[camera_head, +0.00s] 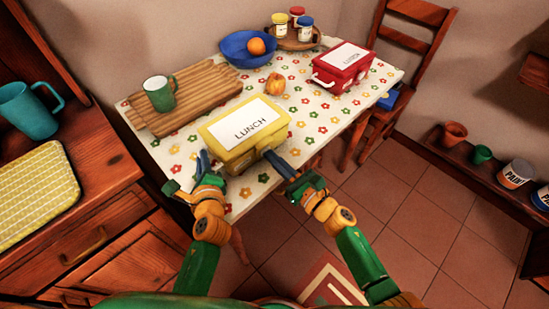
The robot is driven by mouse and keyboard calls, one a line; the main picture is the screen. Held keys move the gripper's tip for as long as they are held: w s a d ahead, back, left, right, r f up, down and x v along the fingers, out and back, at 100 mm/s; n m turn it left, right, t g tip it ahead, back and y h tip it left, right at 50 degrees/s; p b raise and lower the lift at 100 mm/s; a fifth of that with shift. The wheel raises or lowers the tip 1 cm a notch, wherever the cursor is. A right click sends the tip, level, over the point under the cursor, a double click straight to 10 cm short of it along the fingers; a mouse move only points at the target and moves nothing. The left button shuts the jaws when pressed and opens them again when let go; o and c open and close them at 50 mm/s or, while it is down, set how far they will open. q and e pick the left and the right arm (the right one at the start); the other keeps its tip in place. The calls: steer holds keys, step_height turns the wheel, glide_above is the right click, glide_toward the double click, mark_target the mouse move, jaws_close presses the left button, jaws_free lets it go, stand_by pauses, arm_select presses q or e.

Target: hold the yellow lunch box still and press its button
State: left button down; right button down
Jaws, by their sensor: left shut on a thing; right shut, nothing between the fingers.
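The yellow lunch box (243,131) has a white label reading "LUNCH" on its lid and stands on the flower-patterned tablecloth at the table's near edge. Its lid looks closed. My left gripper (203,165) is at the box's left end, shut on the box there. My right gripper (272,157) is shut with nothing between its fingers. Its fingertips are at the front face of the box, towards the right. The fingertips hide that part of the front, and the button cannot be made out. I cannot tell whether the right fingertips touch the box.
A wooden board (190,97) with a green mug (159,93) lies behind the box. A wooden counter (95,165) is at the left, a chair (405,45) at the right.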

arm_select(q)
steer(key=shift+f, duration=0.1)
arm_select(e)
steer(key=shift+x, duration=0.95)
arm_select(q)
steer(key=shift+d, duration=0.1)
arm_select(e)
steer(key=shift+a, duration=0.1)
steer(key=v, duration=1.4)
steer(key=shift+d, duration=0.2)
arm_select(q)
steer(key=c, duration=0.8)
jaws_free()
steer(key=shift+c, duration=0.2)
arm_select(e)
steer(key=shift+w+a, duration=0.1)
